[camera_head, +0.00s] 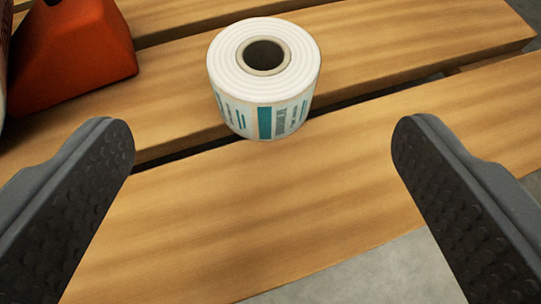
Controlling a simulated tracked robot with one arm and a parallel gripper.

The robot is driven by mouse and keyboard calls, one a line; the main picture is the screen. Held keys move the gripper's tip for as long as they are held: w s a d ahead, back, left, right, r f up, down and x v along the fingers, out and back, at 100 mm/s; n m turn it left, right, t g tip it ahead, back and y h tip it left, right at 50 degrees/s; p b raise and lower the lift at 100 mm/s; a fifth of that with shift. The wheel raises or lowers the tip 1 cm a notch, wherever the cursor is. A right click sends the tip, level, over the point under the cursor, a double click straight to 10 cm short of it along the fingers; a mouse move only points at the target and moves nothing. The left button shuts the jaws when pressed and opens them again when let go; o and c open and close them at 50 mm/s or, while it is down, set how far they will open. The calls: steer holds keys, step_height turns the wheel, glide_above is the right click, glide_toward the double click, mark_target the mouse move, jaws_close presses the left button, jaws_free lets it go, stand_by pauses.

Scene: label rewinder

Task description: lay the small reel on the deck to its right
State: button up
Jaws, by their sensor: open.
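The small reel (277,112) is a white roll of labels with teal and grey print on its side and a hollow core. It rests upright on the wooden slatted deck (220,225), close to a gap between two slats. My gripper (262,145) is open and empty. Its two dark, dimpled fingers stand wide apart in the foreground, one at each side of the picture. The reel lies beyond and between the fingertips, and neither finger appears to touch it.
An orange wedge-shaped object (75,55) stands on the slats at the upper left. Part of another object is cut off at the left edge. Bare slats (440,40) lie to the right of the reel. Grey floor (370,280) shows past the deck's near edge.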

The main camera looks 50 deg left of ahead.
steer(key=v, duration=0.3)
steer(key=shift+s+d, duration=0.1)
stand_by(0.3)
